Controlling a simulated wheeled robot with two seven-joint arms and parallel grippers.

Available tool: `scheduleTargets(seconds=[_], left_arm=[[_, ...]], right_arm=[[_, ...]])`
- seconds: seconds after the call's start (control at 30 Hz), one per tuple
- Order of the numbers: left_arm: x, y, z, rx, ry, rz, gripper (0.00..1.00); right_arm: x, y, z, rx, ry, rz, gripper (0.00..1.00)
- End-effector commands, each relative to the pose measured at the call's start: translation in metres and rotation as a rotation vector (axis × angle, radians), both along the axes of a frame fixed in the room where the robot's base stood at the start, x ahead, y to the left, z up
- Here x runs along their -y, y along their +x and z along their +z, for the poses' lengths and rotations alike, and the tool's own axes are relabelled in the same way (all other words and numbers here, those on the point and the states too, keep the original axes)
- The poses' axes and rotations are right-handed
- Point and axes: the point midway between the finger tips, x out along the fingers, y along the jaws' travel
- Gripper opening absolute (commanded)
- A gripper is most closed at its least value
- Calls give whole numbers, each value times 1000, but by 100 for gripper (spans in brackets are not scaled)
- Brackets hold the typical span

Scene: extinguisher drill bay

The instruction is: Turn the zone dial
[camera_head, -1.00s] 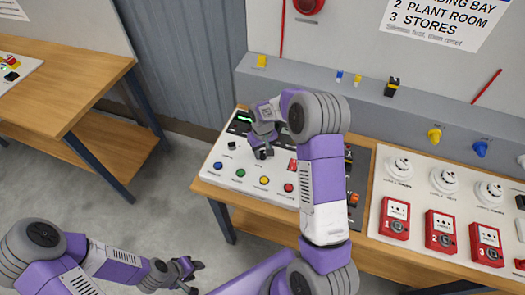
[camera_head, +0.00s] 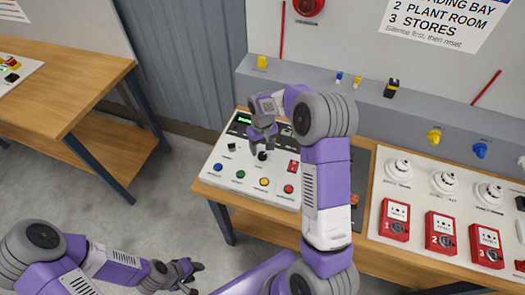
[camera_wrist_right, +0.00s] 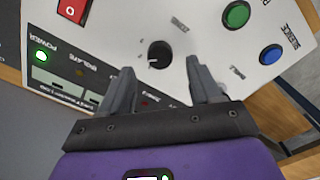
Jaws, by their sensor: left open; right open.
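The zone dial (camera_wrist_right: 159,54) is a black round knob on a white control panel (camera_wrist_right: 200,20). In the right wrist view it sits just beyond the fingertips, between their lines and nearer the left finger. My right gripper (camera_wrist_right: 160,70) is open and empty. In the head view the dial (camera_head: 262,156) shows as a small dark knob below my right gripper (camera_head: 264,146), which points down over the panel. I cannot tell whether the fingers touch it. My left gripper (camera_head: 192,267) is open and empty, low at the left over the floor, far from the panel.
The panel also carries a blue button (camera_head: 218,169), a green button (camera_head: 240,174), a yellow button (camera_head: 264,182), a red button (camera_head: 288,189) and a red switch (camera_wrist_right: 73,10). Red call points (camera_head: 395,218) and white detectors stand to the right. My right arm hides the panel's right side.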

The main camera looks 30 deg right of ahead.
Motion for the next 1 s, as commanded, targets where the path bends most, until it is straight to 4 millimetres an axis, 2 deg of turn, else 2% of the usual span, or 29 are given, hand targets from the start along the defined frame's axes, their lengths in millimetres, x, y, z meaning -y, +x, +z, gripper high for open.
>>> scheduleTargets(seconds=[0.1, 0.23, 0.83, 0.93, 1.0], left_arm=[[0, 0, 1, 0, 0, 0, 43], [0, 0, 1, 0, 0, 0, 43], [0, 0, 2, 0, 0, 0, 43], [0, 0, 10, 0, 0, 0, 43], [0, 0, 23, 0, 0, 0, 43]], right_arm=[[0, 1, 21, 5, 1, -1, 63], [0, 0, 33, 2, 1, 0, 63], [0, 0, 38, 0, 1, 0, 63], [0, 0, 46, 0, 1, 0, 63], [0, 0, 59, 0, 1, 0, 63]])
